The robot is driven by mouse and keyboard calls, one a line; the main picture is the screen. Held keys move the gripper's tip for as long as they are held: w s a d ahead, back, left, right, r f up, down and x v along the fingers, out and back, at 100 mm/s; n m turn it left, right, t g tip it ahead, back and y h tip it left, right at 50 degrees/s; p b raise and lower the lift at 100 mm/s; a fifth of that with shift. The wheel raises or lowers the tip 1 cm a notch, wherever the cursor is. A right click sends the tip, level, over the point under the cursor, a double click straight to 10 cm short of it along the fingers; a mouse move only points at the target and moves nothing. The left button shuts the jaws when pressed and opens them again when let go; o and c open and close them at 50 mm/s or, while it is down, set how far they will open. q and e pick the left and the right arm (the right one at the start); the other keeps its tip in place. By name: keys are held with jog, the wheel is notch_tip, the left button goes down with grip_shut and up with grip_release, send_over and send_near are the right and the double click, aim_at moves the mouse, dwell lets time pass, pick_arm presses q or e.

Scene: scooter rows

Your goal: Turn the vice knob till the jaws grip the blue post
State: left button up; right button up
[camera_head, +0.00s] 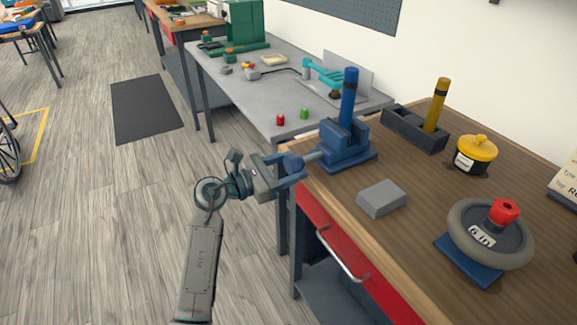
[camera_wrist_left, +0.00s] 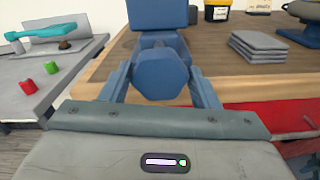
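The blue vice (camera_head: 346,145) stands at the left corner of the wooden bench. The blue post (camera_head: 348,100) with a dark band stands upright at its jaws. A grey screw (camera_head: 312,156) runs out of the vice toward my left gripper (camera_head: 293,166). In the left wrist view the blue, many-sided knob (camera_wrist_left: 160,75) lies between the two blue fingers of my left gripper (camera_wrist_left: 160,83), close to both. Whether the fingers press on it I cannot tell. The contact between jaws and post is too small to judge. My right gripper is not in view.
A red drawer (camera_head: 350,260) is below. The grey table (camera_head: 250,100) behind holds small parts.

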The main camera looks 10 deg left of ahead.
pick_arm(q)
jog(key=shift+o, duration=1.1)
jog(key=shift+s+a, duration=0.1)
jog(key=shift+a, duration=0.05)
jog(key=b+v, duration=0.2)
jog(key=v, duration=0.8)
jog(key=shift+s+a, duration=0.15)
jog(key=shift+a, duration=0.05)
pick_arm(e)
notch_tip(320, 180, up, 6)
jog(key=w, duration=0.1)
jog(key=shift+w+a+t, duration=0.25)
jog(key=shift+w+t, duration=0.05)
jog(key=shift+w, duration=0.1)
pick_arm(q)
jog(key=shift+r, duration=0.15)
